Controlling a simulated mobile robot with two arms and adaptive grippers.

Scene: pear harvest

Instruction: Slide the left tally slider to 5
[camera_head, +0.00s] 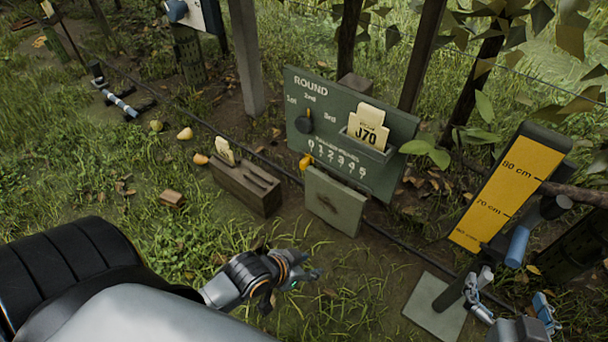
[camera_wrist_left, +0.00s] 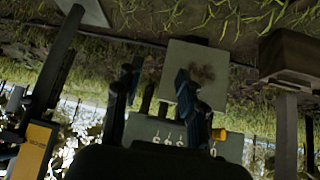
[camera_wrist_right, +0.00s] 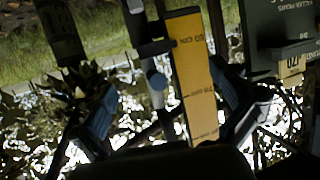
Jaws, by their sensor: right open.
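A green board (camera_head: 340,95) headed ROUND stands upright, with a tally scale (camera_head: 338,157) numbered 0 to 5 low on it. A yellow slider knob (camera_head: 305,162) sits at the left end of the scale, near 0; the other digits have no knob visible. In the left wrist view, upside down, the yellow knob (camera_wrist_left: 218,134) shows just beside one finger, apparently beyond it. My left gripper (camera_head: 304,273) is open and empty, in front of and below the board. My right gripper (camera_head: 512,301) is open and empty at the lower right, facing the yellow measuring board (camera_wrist_right: 193,75).
A greenish square panel (camera_head: 335,200) stands just before the board's lower part. A wooden block (camera_head: 245,186) with a slot and tag stands left of it. A tag J70 (camera_head: 367,130) sits in the board's pocket. Grass lies around.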

